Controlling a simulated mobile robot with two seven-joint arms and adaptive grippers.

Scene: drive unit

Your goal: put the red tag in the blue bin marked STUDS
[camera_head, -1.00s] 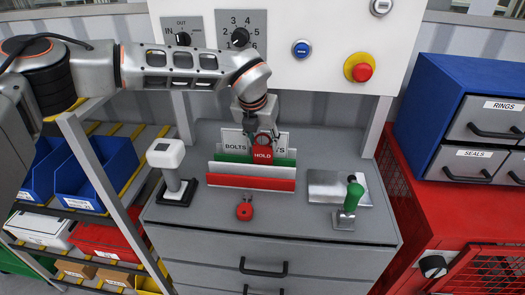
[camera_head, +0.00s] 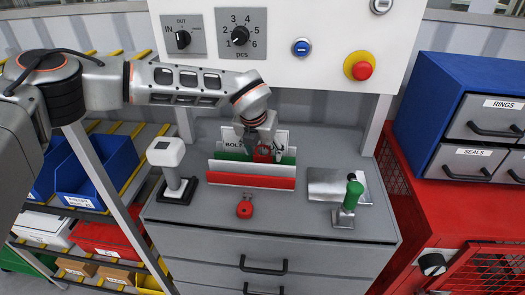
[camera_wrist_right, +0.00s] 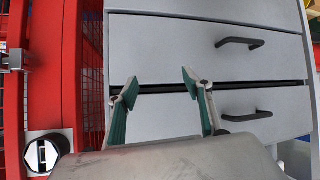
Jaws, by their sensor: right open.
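A red tag (camera_head: 262,154) shows at the card rack (camera_head: 251,182) on the grey bench, partly covered by my left gripper (camera_head: 256,146). My left gripper comes from above and its fingers are at the tag; whether they are closed on it is too small to tell. My right gripper (camera_wrist_right: 160,90) is open and empty in the right wrist view, before grey drawer fronts (camera_wrist_right: 165,55).
On the bench stand a white-topped device (camera_head: 172,170) at left, a small red object (camera_head: 245,207) in front of the rack, and a green-handled lever (camera_head: 351,198) at right. A slanting shelf post (camera_head: 108,178) stands between bench and bins. A red cabinet (camera_head: 435,205) is at right.

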